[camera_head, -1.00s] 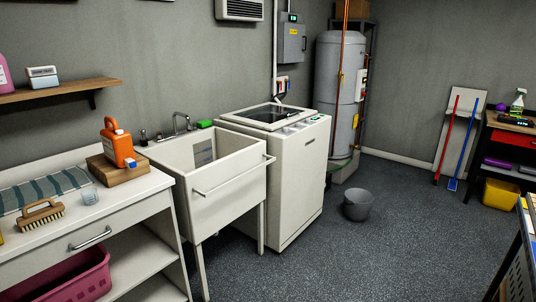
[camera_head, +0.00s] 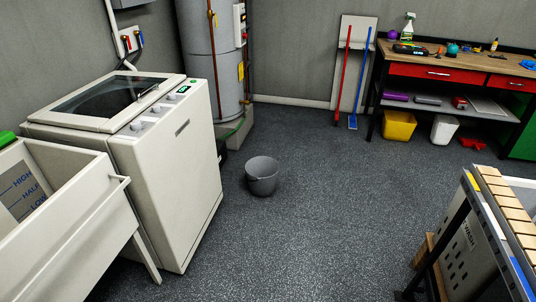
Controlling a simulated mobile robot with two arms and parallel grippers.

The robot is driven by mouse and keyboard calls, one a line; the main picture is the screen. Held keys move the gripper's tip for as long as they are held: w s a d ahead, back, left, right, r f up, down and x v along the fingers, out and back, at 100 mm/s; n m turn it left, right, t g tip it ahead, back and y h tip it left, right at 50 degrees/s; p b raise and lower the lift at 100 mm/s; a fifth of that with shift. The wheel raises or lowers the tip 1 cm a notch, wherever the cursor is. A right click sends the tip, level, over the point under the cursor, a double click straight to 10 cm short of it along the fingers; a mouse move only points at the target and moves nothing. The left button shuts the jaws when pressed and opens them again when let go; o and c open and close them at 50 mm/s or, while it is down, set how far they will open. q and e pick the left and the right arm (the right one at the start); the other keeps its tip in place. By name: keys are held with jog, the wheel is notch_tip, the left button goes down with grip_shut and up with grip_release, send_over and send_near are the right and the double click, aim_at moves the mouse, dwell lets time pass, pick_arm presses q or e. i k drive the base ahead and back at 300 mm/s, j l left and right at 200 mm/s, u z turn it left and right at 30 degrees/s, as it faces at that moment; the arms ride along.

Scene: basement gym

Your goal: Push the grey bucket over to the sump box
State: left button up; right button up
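The grey bucket (camera_head: 262,176) stands upright on the dark speckled floor near the middle of the camera_head view. It is to the right of the white washing machine and in front of the tall grey tank, apart from both. Its dark inside shows from above and looks empty. I cannot pick out anything as the sump box in this view. Neither of my grippers is in view, and nothing touches the bucket.
The washing machine (camera_head: 185,150) and white sink (camera_head: 70,215) line the left. The tank (camera_head: 212,60) stands behind. A workbench (camera_head: 440,67) with a yellow bin (camera_head: 398,126) is at the back right. A slatted bench (camera_head: 500,205) juts in at right. Middle floor is clear.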

aim_at(262, 172)
jog(key=i, duration=1.05)
jog(key=u, duration=0.3)
